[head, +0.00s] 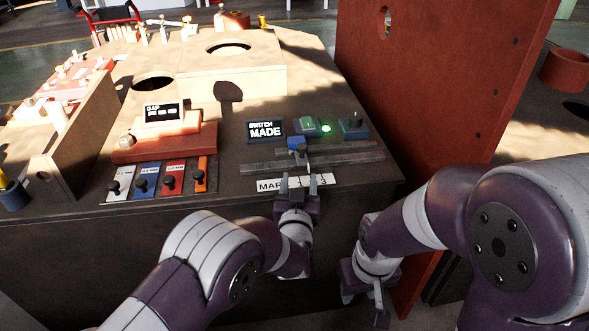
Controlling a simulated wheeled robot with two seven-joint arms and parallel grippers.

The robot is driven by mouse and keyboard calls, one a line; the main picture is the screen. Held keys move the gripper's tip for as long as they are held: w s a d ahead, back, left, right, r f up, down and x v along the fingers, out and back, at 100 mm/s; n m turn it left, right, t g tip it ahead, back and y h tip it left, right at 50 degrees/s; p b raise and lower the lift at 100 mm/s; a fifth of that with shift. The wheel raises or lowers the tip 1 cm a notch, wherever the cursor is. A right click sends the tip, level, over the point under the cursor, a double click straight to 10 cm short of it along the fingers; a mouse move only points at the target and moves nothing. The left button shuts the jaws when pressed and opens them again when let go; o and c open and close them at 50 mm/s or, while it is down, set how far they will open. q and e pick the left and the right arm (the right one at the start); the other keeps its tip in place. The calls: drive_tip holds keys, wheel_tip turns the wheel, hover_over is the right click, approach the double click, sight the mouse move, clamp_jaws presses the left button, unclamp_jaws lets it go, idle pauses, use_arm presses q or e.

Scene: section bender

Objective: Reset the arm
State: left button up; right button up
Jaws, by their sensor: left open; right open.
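My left gripper (298,185) is open and empty at the front edge of the bench, its fingers pointing at a label strip (270,185). A blue block (297,144) sits on the grey rail (345,158) just beyond the fingertips; the gripper appears apart from it. My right gripper (365,296) is open and empty, low in front of the bench beside the red panel. A dark display (265,130) reads "SWITCH MADE". A green light (326,128) glows to its right. Which part is the arm to reset is not clear.
A tall red panel (430,100) stands at the right side of the bench. Coloured slides with black knobs (168,182) lie at the left front. A "GAP" display (161,112) sits on an orange block (165,140) behind them. A beige round-holed block (240,70) stands at the back.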

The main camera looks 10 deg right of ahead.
use_arm(q)
drive_tip(key=s+a+f+m+g, duration=0.2)
drive_tip(key=s+f+g, duration=0.65)
drive_tip(key=f, duration=0.25)
drive_tip(key=s+a+r+n+g+y, duration=0.15)
drive_tip(key=s+a+g, duration=0.25)
drive_tip(key=s+a, duration=0.6)
drive_tip(key=s+a+r+n+g+y, duration=0.15)
drive_tip(key=s+a+g, duration=0.45)
drive_tip(key=a, duration=0.7)
drive_tip(key=s+a+r+n+t+y+p, duration=0.1)
drive_tip(key=s+a+r+t+p, duration=0.15)
drive_tip(key=a+r, duration=0.35)
wheel_tip(320, 180, up, 21)
drive_tip(key=w+d+p, duration=0.1)
drive_tip(key=p, duration=1.9)
drive_tip(key=shift+d+p, duration=0.2)
drive_tip(key=shift+p, duration=0.2)
